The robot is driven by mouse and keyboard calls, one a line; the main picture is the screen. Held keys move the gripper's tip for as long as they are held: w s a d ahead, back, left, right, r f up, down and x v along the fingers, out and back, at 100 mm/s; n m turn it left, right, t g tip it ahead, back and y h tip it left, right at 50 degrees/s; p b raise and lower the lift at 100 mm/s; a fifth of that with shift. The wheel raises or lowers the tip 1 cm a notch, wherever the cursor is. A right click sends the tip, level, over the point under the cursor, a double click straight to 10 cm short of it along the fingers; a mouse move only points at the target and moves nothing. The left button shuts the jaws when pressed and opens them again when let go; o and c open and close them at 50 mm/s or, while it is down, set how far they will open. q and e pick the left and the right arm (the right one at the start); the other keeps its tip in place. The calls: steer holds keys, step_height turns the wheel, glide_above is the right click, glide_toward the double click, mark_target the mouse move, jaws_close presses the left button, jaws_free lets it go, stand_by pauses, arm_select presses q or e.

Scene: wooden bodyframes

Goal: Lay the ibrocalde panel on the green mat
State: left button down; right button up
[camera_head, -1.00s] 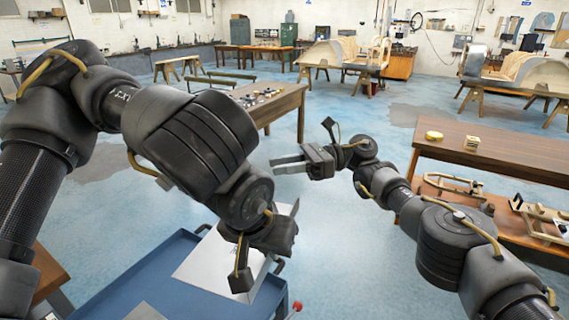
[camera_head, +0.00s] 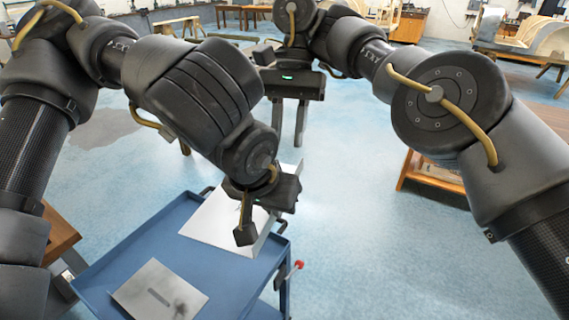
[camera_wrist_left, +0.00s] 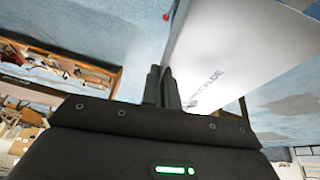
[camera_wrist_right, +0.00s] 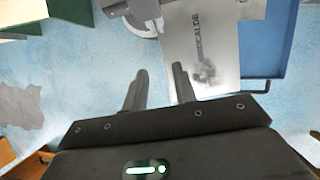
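The ibrocalde panel (camera_head: 212,228) is a pale flat sheet above the blue cart; its printed name partly shows in the left wrist view (camera_wrist_left: 225,60) and in the right wrist view (camera_wrist_right: 215,35). My left gripper (camera_wrist_left: 162,85) has its fingers close together at the panel's edge and appears shut on it; in the head view its fingertips are hidden. My right gripper (camera_head: 288,135) points down beyond the panel, its fingers apart and empty, also in the right wrist view (camera_wrist_right: 158,85). I cannot make out the green mat; a green surface (camera_wrist_right: 70,10) at the right wrist view's top left is unclear.
A wooden bench (camera_head: 435,175) stands behind my right arm. Open blue floor (camera_head: 350,230) lies right of the cart.

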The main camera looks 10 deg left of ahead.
steer(key=x, duration=1.1)
steer(key=shift+w, duration=0.1)
jaws_close()
arm_select(q)
steer(key=c, duration=2.1)
jaws_free()
steer(key=o, duration=0.5)
